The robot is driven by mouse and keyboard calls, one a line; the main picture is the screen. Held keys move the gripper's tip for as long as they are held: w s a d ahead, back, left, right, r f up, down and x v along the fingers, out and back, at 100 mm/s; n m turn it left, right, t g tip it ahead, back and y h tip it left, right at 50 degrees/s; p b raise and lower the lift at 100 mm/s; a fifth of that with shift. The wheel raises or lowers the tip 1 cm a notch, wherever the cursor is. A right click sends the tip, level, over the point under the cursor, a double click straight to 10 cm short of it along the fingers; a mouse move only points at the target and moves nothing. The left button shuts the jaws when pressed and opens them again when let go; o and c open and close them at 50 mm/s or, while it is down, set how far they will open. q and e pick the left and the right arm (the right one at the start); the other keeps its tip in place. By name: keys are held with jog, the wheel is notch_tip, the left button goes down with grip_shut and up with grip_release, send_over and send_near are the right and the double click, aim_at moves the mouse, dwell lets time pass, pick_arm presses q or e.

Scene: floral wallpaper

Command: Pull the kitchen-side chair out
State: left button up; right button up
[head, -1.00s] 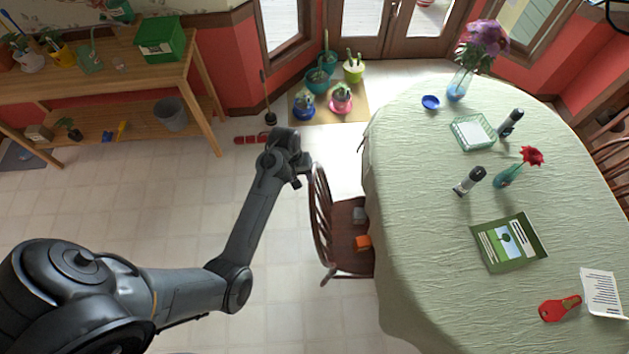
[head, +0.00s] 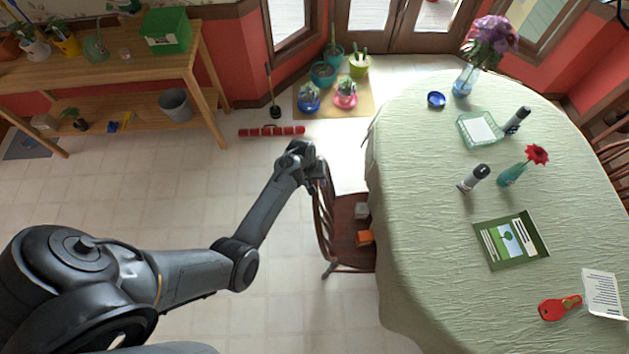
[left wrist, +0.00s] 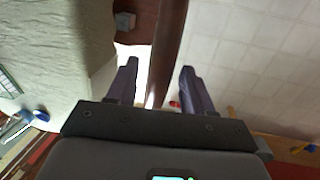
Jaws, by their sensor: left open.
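The wooden chair (head: 338,232) stands at the left side of the table (head: 420,215), its seat partly under the cloth. A grey block and an orange block (head: 364,238) lie on its seat. My left gripper (head: 318,178) is at the top of the chair's back. In the left wrist view the open fingers (left wrist: 158,85) stand on either side of the dark wooden chair back (left wrist: 168,45), with a gap visible on each side. The fingertips in the head view are partly hidden by my wrist. My right gripper is not in view.
A wooden bench (head: 110,60) with a green box (head: 166,30) stands at the upper left. Potted plants sit on a mat (head: 365,108) near the door. A red roll (head: 272,131) lies on the floor. The tiled floor left of the chair is clear.

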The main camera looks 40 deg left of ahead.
pick_arm(q)
jog(key=shift+f, duration=0.15)
jog(key=shift+c, duration=0.3)
grip_shut()
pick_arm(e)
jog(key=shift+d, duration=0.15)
